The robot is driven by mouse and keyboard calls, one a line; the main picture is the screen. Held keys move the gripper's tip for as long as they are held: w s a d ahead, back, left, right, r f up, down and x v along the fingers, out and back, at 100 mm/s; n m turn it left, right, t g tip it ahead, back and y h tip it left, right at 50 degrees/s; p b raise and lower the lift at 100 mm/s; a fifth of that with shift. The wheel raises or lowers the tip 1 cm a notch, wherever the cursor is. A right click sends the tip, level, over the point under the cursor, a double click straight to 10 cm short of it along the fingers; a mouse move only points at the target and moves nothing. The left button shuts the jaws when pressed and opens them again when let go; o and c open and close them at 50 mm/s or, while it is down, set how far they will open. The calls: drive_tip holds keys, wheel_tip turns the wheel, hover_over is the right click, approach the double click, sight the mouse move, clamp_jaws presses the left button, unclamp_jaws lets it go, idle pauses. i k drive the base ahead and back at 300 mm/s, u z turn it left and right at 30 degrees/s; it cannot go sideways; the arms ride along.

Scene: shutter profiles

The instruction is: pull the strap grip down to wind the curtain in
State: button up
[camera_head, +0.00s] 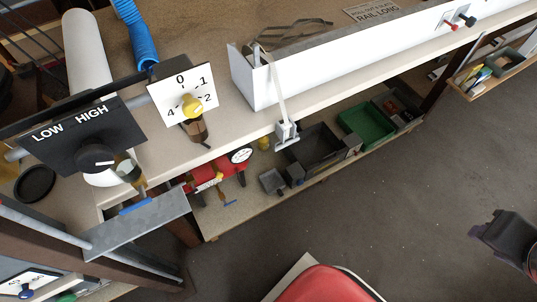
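The strap grip (287,133) is a small pale grey block at the lower end of a light strap (275,88). The strap comes over the near side of a long white housing (262,78) on the bench and hangs past the bench's front edge. A dark grey-purple part (497,236) at the right edge appears to be my gripper, cut off by the frame. It is far to the right of the strap grip and apart from it. Its finger opening cannot be made out. I see no curtain clearly.
A LOW/HIGH knob panel (84,137) and a numbered dial plate (183,95) stand at left. A lower shelf holds a green tray (366,124), dark bins and a red gauged machine (222,172). A red rounded object (322,285) is at the bottom. Floor between is clear.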

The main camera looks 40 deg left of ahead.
sight(277, 147)
drive_tip(key=k, duration=0.45)
drive_tip(key=u, duration=2.35)
drive_tip(key=i, duration=0.5)
drive_tip(key=u, duration=0.05)
